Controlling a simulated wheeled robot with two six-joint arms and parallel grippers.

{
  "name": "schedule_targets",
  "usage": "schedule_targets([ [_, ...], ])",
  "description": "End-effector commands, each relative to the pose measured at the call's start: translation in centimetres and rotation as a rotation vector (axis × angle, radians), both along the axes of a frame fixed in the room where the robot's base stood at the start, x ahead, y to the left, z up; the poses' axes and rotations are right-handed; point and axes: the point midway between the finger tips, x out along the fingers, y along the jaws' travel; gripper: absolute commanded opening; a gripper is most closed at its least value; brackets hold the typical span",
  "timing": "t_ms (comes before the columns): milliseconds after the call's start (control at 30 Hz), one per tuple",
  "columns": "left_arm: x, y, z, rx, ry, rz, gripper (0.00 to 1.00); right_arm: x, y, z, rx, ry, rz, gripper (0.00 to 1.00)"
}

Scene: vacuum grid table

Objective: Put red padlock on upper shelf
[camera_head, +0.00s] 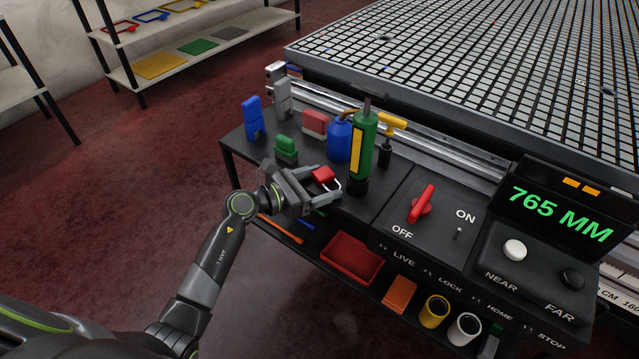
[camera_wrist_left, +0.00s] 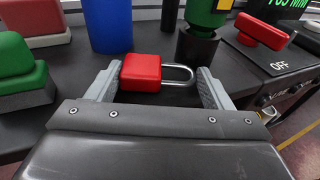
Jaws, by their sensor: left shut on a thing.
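The red padlock (camera_head: 323,174) with a silver shackle is at the top surface (camera_head: 378,195) of the black cart. It also shows in the left wrist view (camera_wrist_left: 141,73). My left gripper (camera_head: 315,186) is shut on it, one finger at the red body and the other at the shackle end. I cannot tell whether the padlock touches the surface. The cart's lower shelf (camera_head: 335,282) holds a red tray (camera_head: 352,259). My right gripper is not in view.
A green cylinder (camera_head: 362,145), a blue bottle (camera_head: 340,139), a green block (camera_head: 286,148) and a blue block (camera_head: 252,117) stand close by. A control panel with a red switch (camera_head: 421,204) is to the right. A shelf rack (camera_head: 139,79) stands at the back left.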

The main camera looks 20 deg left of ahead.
Motion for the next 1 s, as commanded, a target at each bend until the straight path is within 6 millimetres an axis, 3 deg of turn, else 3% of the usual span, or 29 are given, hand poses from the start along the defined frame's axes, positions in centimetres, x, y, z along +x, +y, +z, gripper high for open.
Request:
schedule_targets([
  [267,0.0,0.0,-0.2,-0.001,-0.001,0.0,0.47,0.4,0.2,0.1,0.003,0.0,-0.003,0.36],
  [300,0.0,0.0,-0.2,0.0,0.0,0.0,0.76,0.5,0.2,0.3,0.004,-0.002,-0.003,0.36],
  [467,0.0,0.0,-0.2,-0.001,0.001,0.0,0.96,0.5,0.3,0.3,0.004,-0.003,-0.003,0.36],
  [867,0.0,0.0,0.1,-0.001,0.001,0.0,0.96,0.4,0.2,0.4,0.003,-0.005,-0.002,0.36],
  [1000,-1.7,1.7,0.3,0.004,0.0,0.002,0.96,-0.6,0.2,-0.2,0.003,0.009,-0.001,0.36],
])
